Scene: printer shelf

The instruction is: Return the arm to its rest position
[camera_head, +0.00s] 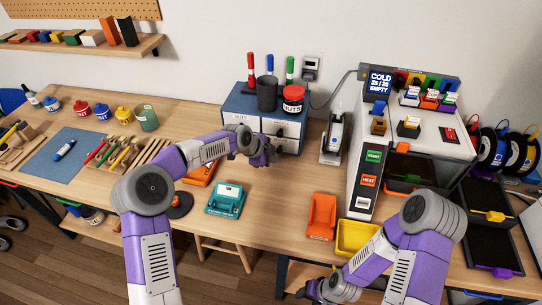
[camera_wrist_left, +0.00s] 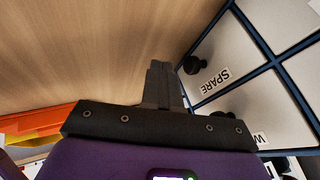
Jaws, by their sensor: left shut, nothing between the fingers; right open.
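My left arm reaches in from the left, and its gripper (camera_head: 262,152) is in front of the blue drawer cabinet (camera_head: 233,106). In the left wrist view the left fingers (camera_wrist_left: 160,84) are together with nothing between them, above the wooden table. Cabinet drawer fronts, one labelled SPARE, are close on the right of that view. My right arm comes in at the lower right, and its gripper (camera_head: 314,290) is low at the front edge of the table, open, its fingertips small and partly hidden.
A teal device (camera_head: 226,198), an orange holder (camera_head: 321,216) and a yellow bin (camera_head: 357,237) stand on the table. The white printer (camera_head: 435,140) fills the right side. A blue mat (camera_head: 67,155) and tools lie at left. Bare tabletop (camera_head: 268,212) lies between the teal device and orange holder.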

